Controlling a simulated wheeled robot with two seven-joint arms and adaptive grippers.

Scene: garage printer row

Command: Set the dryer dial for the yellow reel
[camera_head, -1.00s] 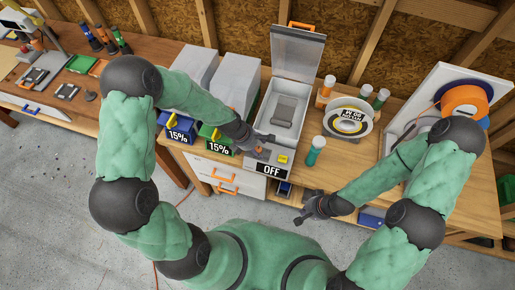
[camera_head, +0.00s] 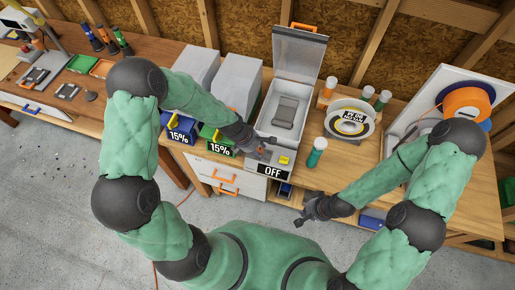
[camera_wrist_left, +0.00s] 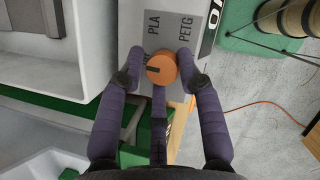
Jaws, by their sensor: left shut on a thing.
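The dryer (camera_head: 270,128) stands open on the bench, its lid (camera_head: 298,52) raised and a grey block inside. Its front display (camera_head: 272,170) reads OFF. In the left wrist view the orange round dial (camera_wrist_left: 161,66) sits on a panel marked PLA and PETG; another mark is partly hidden. The dial's dark pointer line points left in that view. My left gripper (camera_head: 262,153) is shut on the dial, a finger on each side (camera_wrist_left: 163,75). A reel with a yellow ring (camera_head: 352,128) lies right of the dryer, its label too small to read. My right gripper (camera_head: 303,213) hangs before the bench, away from everything.
Blue and green bins (camera_head: 219,147), both labelled 15%, stand left of the dryer. A green bottle (camera_head: 316,152) stands close to its right. Capped bottles (camera_head: 366,93) stand behind the reel. A printer with an orange spool (camera_head: 466,104) is at the right.

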